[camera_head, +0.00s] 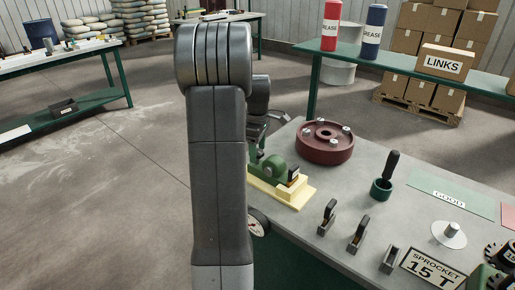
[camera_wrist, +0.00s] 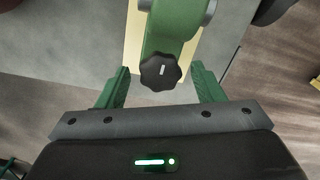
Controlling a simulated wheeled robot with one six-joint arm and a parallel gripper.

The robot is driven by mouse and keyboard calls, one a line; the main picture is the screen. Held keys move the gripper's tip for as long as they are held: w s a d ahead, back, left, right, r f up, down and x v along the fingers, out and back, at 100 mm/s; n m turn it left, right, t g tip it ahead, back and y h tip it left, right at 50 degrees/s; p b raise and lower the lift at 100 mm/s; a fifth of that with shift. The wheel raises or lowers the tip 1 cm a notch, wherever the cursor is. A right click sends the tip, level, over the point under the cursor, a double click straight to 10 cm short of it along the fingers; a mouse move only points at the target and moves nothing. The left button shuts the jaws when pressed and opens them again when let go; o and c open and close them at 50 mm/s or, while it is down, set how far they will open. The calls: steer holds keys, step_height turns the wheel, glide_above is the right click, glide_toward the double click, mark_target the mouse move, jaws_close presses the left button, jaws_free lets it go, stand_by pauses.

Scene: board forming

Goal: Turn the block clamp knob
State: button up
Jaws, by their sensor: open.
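The block clamp knob (camera_wrist: 161,72) is a black lobed knob with a white mark on its face, seen in the wrist view at the end of a green clamp body (camera_wrist: 175,22). My gripper (camera_wrist: 160,77) is open, with one green finger on each side of the knob and a gap visible on both sides. Whether the fingertips are level with the knob in depth I cannot tell. In the head view, the green clamp (camera_head: 269,169) stands on a pale yellow base (camera_head: 292,195) at the bench's left edge. My arm hides part of the clamp and the knob there.
A dark red flanged disc (camera_head: 324,142) with bolts sits just behind the clamp on the grey bench (camera_head: 345,187).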

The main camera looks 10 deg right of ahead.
steer(key=c, duration=1)
steer(key=shift+o, duration=0.2)
